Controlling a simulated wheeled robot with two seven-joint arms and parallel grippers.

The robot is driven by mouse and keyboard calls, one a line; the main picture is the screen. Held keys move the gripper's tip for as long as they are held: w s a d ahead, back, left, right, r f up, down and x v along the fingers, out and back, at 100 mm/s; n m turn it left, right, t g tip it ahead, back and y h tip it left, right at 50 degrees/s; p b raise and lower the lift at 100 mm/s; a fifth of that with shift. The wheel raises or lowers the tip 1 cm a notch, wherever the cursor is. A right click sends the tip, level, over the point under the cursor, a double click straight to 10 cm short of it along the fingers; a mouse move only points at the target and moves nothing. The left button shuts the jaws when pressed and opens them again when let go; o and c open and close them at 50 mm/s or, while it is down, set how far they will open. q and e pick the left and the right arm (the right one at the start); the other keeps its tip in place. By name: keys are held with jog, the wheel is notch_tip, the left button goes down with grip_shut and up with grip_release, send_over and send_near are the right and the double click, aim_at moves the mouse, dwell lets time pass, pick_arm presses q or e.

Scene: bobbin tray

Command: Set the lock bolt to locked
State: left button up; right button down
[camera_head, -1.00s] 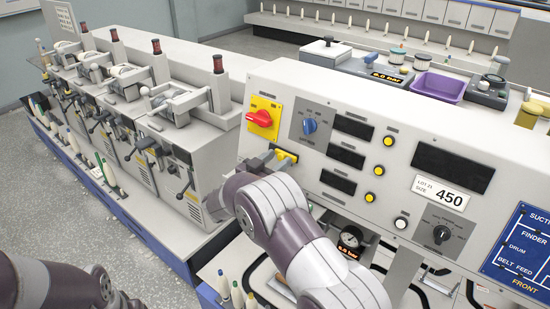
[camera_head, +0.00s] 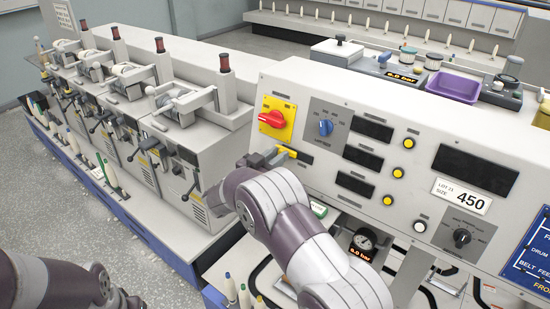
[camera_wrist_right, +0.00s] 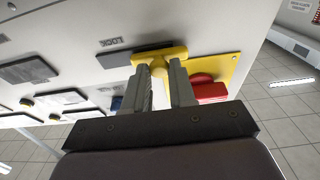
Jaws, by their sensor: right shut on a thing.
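The lock bolt (camera_head: 287,152) is a small yellow bar on the sloping panel, just below the red rotary switch (camera_head: 272,119) on its yellow plate. In the right wrist view the bolt (camera_wrist_right: 160,54) lies at the switch end of its dark plate (camera_wrist_right: 114,60), under an upside-down LOCK label (camera_wrist_right: 112,42). My right gripper (camera_head: 266,157) is at the bolt. In its wrist view, the two fingers (camera_wrist_right: 161,72) are shut on the bolt's knob. My left arm shows at the lower left; its gripper (camera_head: 122,300) is dark and partly cut off, and its jaws cannot be made out.
A blue knob (camera_head: 326,127), dark displays and several yellow buttons sit right of the bolt. A purple tray (camera_head: 453,86) stands on top behind the panel. Winding units (camera_head: 175,125) with levers stand to the left. Grey floor is open at the lower left.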

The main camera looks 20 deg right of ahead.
jog(key=shift+r+t, duration=0.1)
jog(key=shift+t, duration=0.2)
jog(key=c, duration=1.2)
grip_release()
jog(key=shift+d, duration=0.1)
jog(key=shift+c, duration=0.2)
jog(key=shift+o, duration=1.4)
jog(key=shift+w+a, duration=0.1)
jog(key=shift+a, duration=0.1)
pick_arm(q)
jog(key=f+b, duration=0.4)
jog(key=shift+d, duration=0.2)
pick_arm(e)
jog(key=v, duration=1.2)
jog(key=shift+a, duration=0.3)
